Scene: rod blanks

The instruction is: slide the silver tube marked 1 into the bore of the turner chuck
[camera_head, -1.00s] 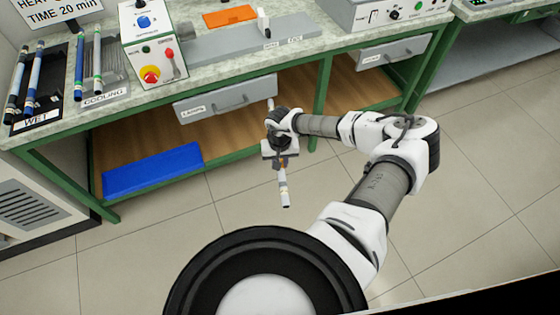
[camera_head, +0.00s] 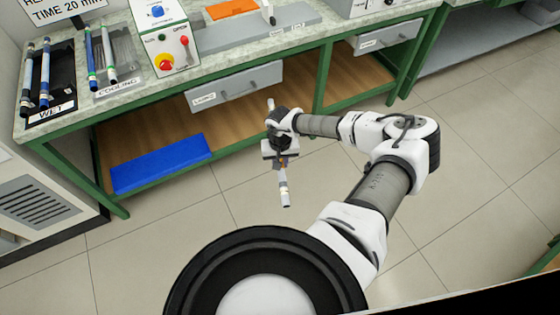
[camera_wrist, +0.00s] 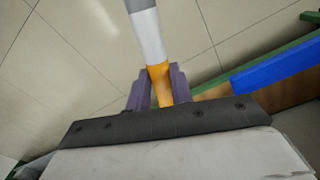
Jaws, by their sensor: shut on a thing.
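My gripper (camera_head: 281,160) is shut on a silver-white tube (camera_head: 284,188) with an orange band, held over the floor in front of the bench. The tube sticks out on both sides of my gripper. In the wrist view, the jaws (camera_wrist: 155,90) close around the orange part of the tube (camera_wrist: 148,35), and its grey and white length runs out past the top edge. No number on it is readable. I cannot make out the turner chuck or its bore in either view.
A green-framed bench (camera_head: 125,101) stands ahead. It carries a WET tray (camera_head: 68,75) and a COOLING tray (camera_head: 130,75) with rods, and a control box (camera_head: 184,68) with a red-yellow button. The tiled floor around my arm is clear.

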